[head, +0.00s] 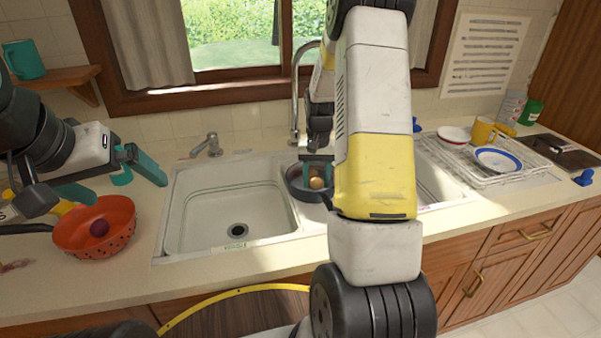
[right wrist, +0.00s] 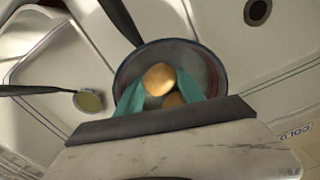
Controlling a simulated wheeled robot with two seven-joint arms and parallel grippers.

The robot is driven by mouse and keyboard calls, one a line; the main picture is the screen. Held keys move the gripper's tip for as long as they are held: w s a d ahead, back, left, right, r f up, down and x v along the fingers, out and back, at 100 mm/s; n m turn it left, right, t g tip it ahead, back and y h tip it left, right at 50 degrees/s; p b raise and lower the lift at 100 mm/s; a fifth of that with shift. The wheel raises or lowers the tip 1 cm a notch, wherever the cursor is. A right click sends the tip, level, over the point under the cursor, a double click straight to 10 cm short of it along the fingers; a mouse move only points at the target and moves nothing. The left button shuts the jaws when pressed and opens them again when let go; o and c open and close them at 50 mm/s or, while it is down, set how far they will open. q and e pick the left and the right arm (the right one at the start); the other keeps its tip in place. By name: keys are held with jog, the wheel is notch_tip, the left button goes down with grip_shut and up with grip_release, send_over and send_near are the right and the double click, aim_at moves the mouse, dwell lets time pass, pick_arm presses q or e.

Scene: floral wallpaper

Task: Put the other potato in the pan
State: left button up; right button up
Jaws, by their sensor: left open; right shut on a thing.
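The pan (head: 296,190) sits in the right sink basin, partly hidden behind my right arm; it also shows in the right wrist view (right wrist: 213,68). A yellow-brown potato (right wrist: 159,79) is between the teal fingers of my right gripper (right wrist: 160,92), over the inside of the pan; it also shows in the head view (head: 317,183). The fingers are shut on it. Another potato (right wrist: 173,101), mostly hidden, lies in the pan below it. My left gripper (head: 112,180) is open and empty at the left, above the counter near an orange colander.
The orange colander (head: 75,241) on the left counter holds a dark purple round item (head: 99,228). The left sink basin (head: 215,215) is empty. A faucet (head: 296,95) stands behind the pan. A dish rack (head: 470,165) with dishes is at the right.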

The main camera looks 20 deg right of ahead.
jog(key=shift+f, duration=1)
jog(key=o, duration=1.1)
jog(key=shift+f, duration=0.15)
notch_tip(320, 180, up, 12)
notch_tip(320, 180, up, 6)
jog(key=t, duration=0.1)
send_over(316, 179)
jog(key=s+a, duration=0.3)
jog(key=s+a+r+n+t, duration=0.1)
jog(key=s+a+r, duration=0.2)
jog(key=s, duration=0.4)
jog(key=s+a+r+n+t+y, duration=0.1)
jog(key=s+a+r+t, duration=0.1)
jog(key=s, duration=0.5)
jog(key=s+a+r+n+t+y, duration=0.1)
jog(key=s+a+r+n+t, duration=0.1)
jog(key=s+a+r, duration=0.2)
jog(key=s+a, duration=0.1)
jog(key=s, duration=0.2)
jog(key=shift+r, duration=0.25)
